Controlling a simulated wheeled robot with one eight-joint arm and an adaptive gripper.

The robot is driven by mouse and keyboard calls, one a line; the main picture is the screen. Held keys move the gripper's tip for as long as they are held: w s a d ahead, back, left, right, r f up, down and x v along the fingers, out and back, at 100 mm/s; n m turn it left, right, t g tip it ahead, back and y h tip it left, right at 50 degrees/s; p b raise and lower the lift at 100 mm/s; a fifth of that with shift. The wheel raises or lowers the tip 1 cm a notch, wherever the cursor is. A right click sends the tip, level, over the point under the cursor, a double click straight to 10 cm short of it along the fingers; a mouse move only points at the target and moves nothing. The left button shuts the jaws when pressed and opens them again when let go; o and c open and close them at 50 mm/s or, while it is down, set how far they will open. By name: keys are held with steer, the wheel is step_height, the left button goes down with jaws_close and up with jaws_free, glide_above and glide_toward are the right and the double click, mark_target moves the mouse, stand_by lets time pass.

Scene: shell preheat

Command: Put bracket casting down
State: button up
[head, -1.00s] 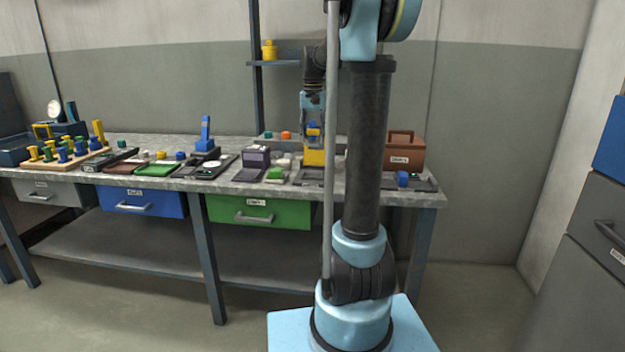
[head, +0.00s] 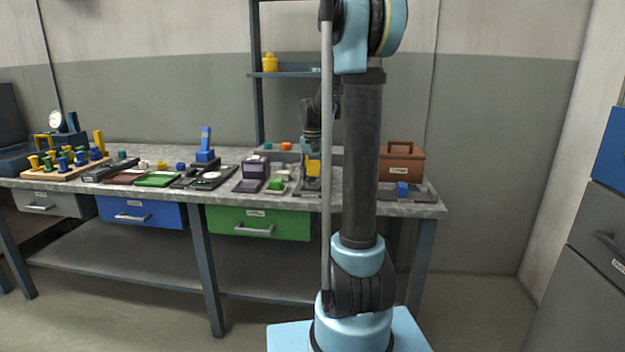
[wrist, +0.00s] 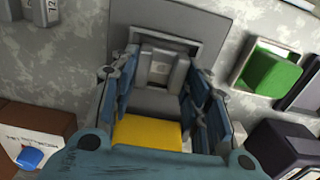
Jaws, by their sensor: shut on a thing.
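My gripper (wrist: 160,85) is shut, with its blue-grey fingers on either side of a grey stepped piece that looks like the bracket casting (wrist: 162,72). A dark grey flat plate (wrist: 190,25) shows just beyond the piece in the wrist view. Whether the piece touches that plate I cannot tell. A yellow block-like part (wrist: 146,131) lies between the fingers near the palm; I cannot tell if it belongs to the casting. In the head view the yellow part (head: 312,168) shows low over the bench, and my arm column partly hides this area.
A green block (wrist: 272,73) on a small pale tray and a dark purple box (wrist: 285,150) stand close by. The bench (head: 352,200) is crowded to the left.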

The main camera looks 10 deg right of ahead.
mark_target(313, 183)
steer(key=o, duration=1.2)
steer(key=shift+f, duration=0.1)
step_height(313, 183, up, 12)
steer(key=s+f+n, duration=0.1)
steer(key=s+f, duration=0.1)
steer(key=s, duration=0.8)
steer(key=s+f+n+t, duration=0.1)
steer(key=s+f, duration=0.8)
steer(key=s, duration=0.3)
steer(key=s+f+n+t, duration=0.1)
steer(key=s+f, duration=0.9)
steer(key=s, duration=0.3)
steer(key=shift+n, duration=0.4)
steer(key=shift+w+f, duration=0.1)
